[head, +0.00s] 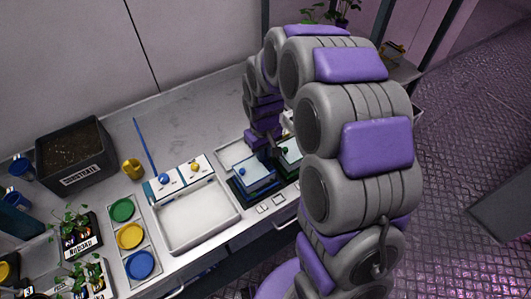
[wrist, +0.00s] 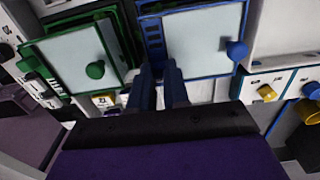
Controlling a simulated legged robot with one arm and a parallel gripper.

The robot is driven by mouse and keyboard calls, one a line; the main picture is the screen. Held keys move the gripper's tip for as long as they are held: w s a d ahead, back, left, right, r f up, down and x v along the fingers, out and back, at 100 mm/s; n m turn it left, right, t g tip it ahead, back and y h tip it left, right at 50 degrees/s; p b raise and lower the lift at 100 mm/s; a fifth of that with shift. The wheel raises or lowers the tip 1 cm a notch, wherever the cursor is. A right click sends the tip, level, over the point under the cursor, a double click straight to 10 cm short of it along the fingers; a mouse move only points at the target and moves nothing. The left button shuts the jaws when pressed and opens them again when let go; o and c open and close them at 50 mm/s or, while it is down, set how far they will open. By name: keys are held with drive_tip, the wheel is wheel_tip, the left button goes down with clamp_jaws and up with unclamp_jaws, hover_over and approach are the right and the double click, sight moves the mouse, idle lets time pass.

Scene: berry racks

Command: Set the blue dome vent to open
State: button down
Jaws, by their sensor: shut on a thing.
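The blue dome (head: 255,172) is a pale lid in a blue frame, left of the green dome (head: 290,150) in the head view. In the wrist view the blue dome (wrist: 205,42) has a round blue knob on its right, and its dark slatted blue vent (wrist: 152,35) is on its left edge. The green dome (wrist: 75,60) with a green knob is further left. My gripper (wrist: 160,72) is between the domes, at the blue dome's near left corner, its fingers close together and shut on the vent part there. The exact contact is hidden, and so is the vent's setting.
A white tray (head: 165,236) with blue and yellow knobs behind it stands to the left. A yellow cup (head: 132,169), a dark soil bin (head: 75,172) and colored dishes (head: 129,236) are further left. The bench back (head: 185,115) is mostly clear.

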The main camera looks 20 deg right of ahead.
drive_tip(key=c, duration=1.1)
unclamp_jaws()
wheel_tip(320, 180, up, 17)
drive_tip(key=p, duration=0.3)
drive_tip(key=shift+r, duration=0.1)
drive_tip(key=s+m, duration=0.1)
drive_tip(key=s, duration=0.9)
drive_tip(key=s+d+m+g, duration=0.1)
drive_tip(key=s, duration=0.9)
drive_tip(key=s+f+m, duration=0.1)
drive_tip(key=s, duration=0.9)
drive_tip(key=shift+s+d+m+g, duration=0.2)
drive_tip(key=shift+s+m+g, duration=0.1)
drive_tip(key=shift+g, duration=0.1)
